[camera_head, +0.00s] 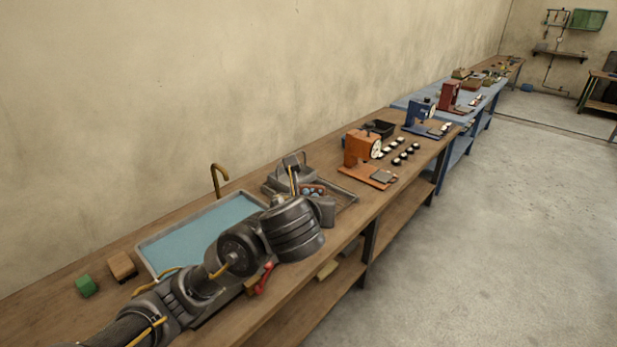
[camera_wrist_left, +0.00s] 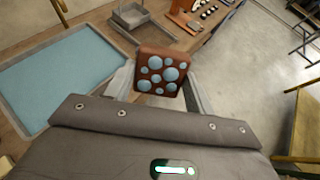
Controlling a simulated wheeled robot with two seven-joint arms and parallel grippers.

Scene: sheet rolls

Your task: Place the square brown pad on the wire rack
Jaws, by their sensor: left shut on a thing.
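The square brown pad (camera_wrist_left: 162,72) has round pale blue spots on its face and hangs between the fingers of my left gripper (camera_wrist_left: 160,80), which is shut on it. In the head view the pad (camera_head: 313,189) is small, by my left gripper (camera_head: 310,195). A shallow grey-rimmed frame (camera_head: 349,207) lies on the bench under and beyond the gripper; it also shows in the left wrist view (camera_wrist_left: 168,38). It may be the wire rack, but I cannot make out wires. The pad appears above its near side; the height is unclear. My right gripper is not in view.
A grey tray of blue liquid (camera_head: 205,232) lies left of the frame. A grey stand (camera_head: 290,163) is at the frame's back. An orange dial device (camera_head: 361,147) stands to the right.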

